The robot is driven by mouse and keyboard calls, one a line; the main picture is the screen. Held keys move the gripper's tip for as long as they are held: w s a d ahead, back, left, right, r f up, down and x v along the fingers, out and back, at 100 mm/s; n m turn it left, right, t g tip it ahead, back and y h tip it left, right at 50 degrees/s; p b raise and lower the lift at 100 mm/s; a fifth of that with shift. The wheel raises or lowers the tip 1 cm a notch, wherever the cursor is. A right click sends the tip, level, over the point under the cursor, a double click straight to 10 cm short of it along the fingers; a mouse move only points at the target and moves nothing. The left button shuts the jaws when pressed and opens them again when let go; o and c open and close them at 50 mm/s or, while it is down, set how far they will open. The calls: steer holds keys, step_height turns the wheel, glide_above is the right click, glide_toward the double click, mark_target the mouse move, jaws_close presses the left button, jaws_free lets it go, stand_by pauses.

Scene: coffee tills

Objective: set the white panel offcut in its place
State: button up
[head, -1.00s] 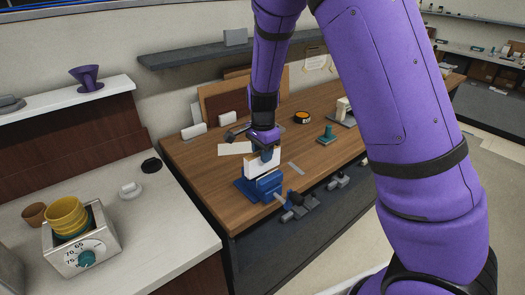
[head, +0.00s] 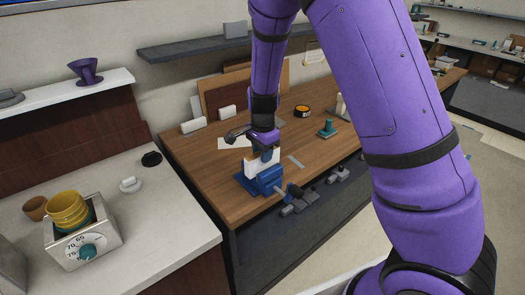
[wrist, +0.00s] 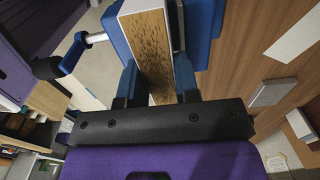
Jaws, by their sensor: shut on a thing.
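The white panel offcut (head: 259,167) stands upright at the blue vise (head: 266,184) near the front edge of the wooden bench. My gripper (head: 266,154) is above the vise, shut on the offcut. In the wrist view the gripper's fingers (wrist: 157,88) press on both faces of the offcut (wrist: 151,55), whose speckled chipboard edge faces the camera. Parts of the blue vise (wrist: 203,28) show on both sides of its far end, so it appears between the jaws. Its lower edge is hidden, and I cannot tell whether the jaws touch it.
A flat white sheet (head: 232,143) and a metal strip (head: 296,161) lie on the bench. A teal-handled tool (head: 327,129) and a tape roll (head: 302,111) stand farther right. Boards (head: 230,95) lean at the wall.

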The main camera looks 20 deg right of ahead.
steer(key=shift+f, duration=0.7)
steer(key=o, duration=1)
step_height(320, 180, up, 11)
steer(key=shift+f, duration=0.1)
